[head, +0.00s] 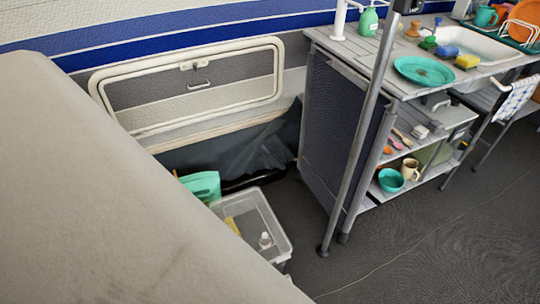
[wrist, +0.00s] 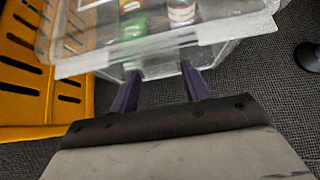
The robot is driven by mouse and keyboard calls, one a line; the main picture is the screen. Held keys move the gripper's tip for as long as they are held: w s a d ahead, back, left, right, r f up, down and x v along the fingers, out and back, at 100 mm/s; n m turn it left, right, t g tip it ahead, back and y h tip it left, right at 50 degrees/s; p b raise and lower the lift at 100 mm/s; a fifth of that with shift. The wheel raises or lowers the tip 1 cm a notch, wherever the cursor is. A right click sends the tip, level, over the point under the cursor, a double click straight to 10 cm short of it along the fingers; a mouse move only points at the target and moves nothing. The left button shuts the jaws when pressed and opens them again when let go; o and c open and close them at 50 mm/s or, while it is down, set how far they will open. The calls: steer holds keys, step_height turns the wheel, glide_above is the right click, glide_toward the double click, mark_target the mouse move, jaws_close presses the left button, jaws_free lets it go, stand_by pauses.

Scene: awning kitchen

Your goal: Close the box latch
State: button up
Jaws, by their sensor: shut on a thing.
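The clear plastic box (head: 272,222) stands on the floor in the head view, partly hidden by a large beige surface. In the wrist view the box (wrist: 240,30) fills the top, with a green item and a small bottle visible inside. Its pale rim runs across just ahead of my gripper (wrist: 160,72). The two purple fingers are apart, one on each side of a part at the box's front edge, with their tips at or under the rim. The latch cannot be made out clearly there. My gripper does not show in the head view.
A yellow slotted crate (wrist: 25,90) stands close on the left in the wrist view. A dark round foot (wrist: 308,57) is at the right. A kitchen unit (head: 340,130) with a metal post stands right of the box. Dark floor (head: 400,250) is clear in front of it.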

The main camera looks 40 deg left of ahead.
stand_by(0.4)
steer(key=o, duration=0.8)
steer(key=shift+o, duration=0.2)
steer(key=shift+r, duration=0.15)
steer(key=p+v, duration=1)
steer(key=v, duration=0.3)
steer(key=shift+d, duration=0.3)
steer(key=shift+s, duration=0.15)
